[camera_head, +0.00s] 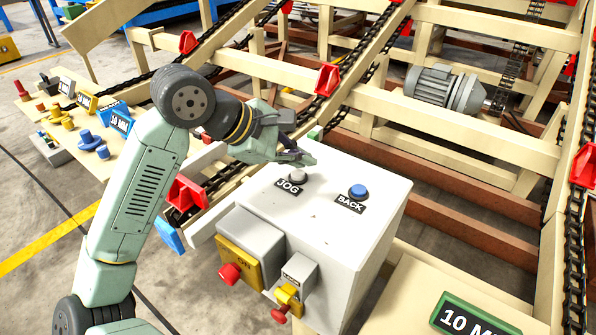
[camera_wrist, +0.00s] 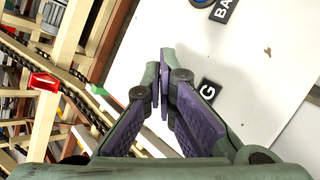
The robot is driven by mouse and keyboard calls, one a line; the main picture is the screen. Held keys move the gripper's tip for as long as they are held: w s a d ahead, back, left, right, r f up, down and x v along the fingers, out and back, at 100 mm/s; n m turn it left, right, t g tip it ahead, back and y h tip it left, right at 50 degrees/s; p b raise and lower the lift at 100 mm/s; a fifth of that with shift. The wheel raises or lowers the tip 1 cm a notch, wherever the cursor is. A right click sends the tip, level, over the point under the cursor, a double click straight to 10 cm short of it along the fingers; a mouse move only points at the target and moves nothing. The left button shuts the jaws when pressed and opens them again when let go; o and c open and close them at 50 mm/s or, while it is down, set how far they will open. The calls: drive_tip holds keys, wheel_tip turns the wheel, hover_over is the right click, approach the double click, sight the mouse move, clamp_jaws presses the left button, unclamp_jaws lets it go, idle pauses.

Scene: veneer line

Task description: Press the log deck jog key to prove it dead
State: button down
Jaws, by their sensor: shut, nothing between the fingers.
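The jog key is a pale grey round button (camera_head: 298,176) on the white top of the control box (camera_head: 350,225), above the black JOG label (camera_head: 288,187). My gripper (camera_head: 304,158) is shut and empty, its fingertips just behind and above the key. I cannot tell whether they touch it. In the wrist view my closed fingertips (camera_wrist: 166,62) are over the white top, with part of the JOG label (camera_wrist: 208,91) beside them. The key itself is hidden there by the fingers.
A blue BACK button (camera_head: 358,191) sits right of the jog key. The box's front carries a yellow switch box with a red knob (camera_head: 230,273) and a small red-and-yellow lockout (camera_head: 288,295). Log deck chains and beams (camera_head: 480,125) stand behind. A bench with coloured parts (camera_head: 85,125) is left.

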sight(299, 176)
drive_tip(key=shift+r, duration=0.1)
drive_tip(key=shift+r+p, duration=1)
drive_tip(key=shift+r, duration=1.4)
